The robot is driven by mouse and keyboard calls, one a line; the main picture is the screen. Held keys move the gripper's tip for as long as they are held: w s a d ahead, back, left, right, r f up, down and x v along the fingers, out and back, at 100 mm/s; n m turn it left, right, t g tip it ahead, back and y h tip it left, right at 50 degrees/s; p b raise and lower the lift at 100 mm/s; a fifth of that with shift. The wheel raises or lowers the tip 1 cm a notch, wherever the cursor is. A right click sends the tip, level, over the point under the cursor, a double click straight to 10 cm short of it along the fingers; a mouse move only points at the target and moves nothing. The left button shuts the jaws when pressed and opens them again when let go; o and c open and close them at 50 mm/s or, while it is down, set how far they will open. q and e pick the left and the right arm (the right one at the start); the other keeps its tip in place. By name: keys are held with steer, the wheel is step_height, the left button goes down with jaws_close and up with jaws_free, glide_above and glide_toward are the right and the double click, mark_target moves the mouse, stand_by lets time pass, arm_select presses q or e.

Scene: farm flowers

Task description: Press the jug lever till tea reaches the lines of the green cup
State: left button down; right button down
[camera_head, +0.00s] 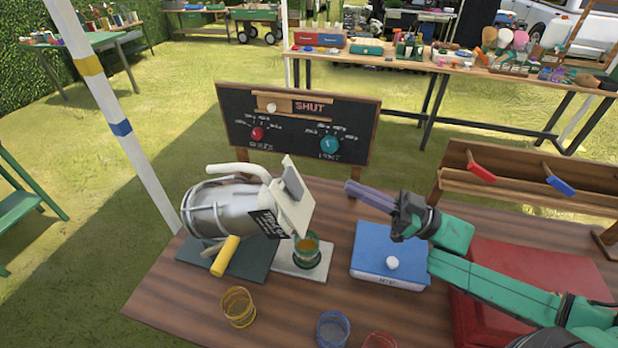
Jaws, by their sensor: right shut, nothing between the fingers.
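The jug (222,208) is a silver barrel lying tilted on a dark mat, with a cream handle on top and a yellow grip at its lower front. Its cream front plate, with a grey lever-like piece (293,184), faces right. The green cup (307,252) stands under the front plate on a pale pad, with amber liquid showing in it; its lines are too small to read. My right gripper (352,190) is shut and empty, pointing left, just right of the front plate and apart from it. My left gripper is not in view.
A yellow cup (238,306), a blue cup (332,329) and a red cup (380,341) stand along the front. A blue box (375,262) with a white knob lies below my right gripper. A chalkboard (297,130) reading SHUT stands behind.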

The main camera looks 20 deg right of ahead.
mark_target(288, 171)
steer(key=w+a, duration=0.1)
steer(key=a, duration=0.2)
steer(key=w+a+p, duration=0.1)
steer(key=w+a, duration=0.3)
steer(key=a, duration=0.1)
steer(key=shift+w+a+r, duration=0.1)
steer(key=shift+a+r, duration=0.25)
steer(key=shift+r, duration=0.05)
